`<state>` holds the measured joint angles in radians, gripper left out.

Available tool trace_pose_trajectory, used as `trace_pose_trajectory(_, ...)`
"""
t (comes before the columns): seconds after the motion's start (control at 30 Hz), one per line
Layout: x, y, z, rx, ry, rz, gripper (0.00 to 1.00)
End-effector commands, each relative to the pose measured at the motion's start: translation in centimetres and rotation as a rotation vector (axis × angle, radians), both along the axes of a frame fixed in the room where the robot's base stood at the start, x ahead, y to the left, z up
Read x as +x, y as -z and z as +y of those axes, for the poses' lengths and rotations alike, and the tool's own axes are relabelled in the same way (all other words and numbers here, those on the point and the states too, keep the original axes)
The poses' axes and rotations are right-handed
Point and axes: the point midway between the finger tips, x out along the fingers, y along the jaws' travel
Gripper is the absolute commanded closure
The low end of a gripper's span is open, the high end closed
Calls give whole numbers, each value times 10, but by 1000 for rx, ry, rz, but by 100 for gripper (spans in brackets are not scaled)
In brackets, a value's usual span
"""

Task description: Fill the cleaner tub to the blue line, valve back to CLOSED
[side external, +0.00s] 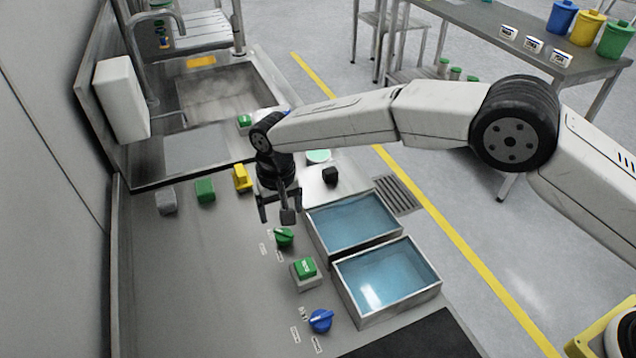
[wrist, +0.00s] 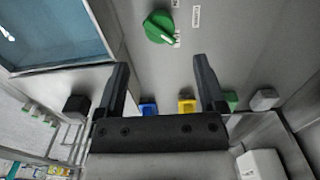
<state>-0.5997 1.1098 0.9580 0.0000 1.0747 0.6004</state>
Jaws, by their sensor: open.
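My gripper (side external: 277,213) hangs open and empty above the counter, just behind the green valve knob (side external: 284,238) in the side view. In the wrist view the green knob (wrist: 159,27) lies ahead of my open fingers (wrist: 163,75), apart from them. Its labels are too small to read. A blue knob (side external: 320,321) stands nearer the front, with labels beside it. Two metal-rimmed tubs of blue liquid sit right of the knobs: a rear tub (side external: 311,226) and a front tub (side external: 343,293). I cannot tell which is the cleaner tub, and no blue line is discernible.
A green button box (side external: 305,268) stands between the knobs. A black block (side external: 330,176) and a drain grate (side external: 398,195) lie near the rear tub. Yellow (side external: 242,178), green (side external: 205,190) and grey (side external: 166,202) blocks line the sink side. The counter's left is clear.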

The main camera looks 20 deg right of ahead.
Motion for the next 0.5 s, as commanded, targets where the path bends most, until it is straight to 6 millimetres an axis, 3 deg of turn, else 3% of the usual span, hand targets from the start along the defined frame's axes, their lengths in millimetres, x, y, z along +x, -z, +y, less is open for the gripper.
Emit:
trace_pose_trajectory(0.27,0,6,0,0,0,0,11)
trace_pose_trajectory(0.5,0,29,-1,0,-1,1,11)
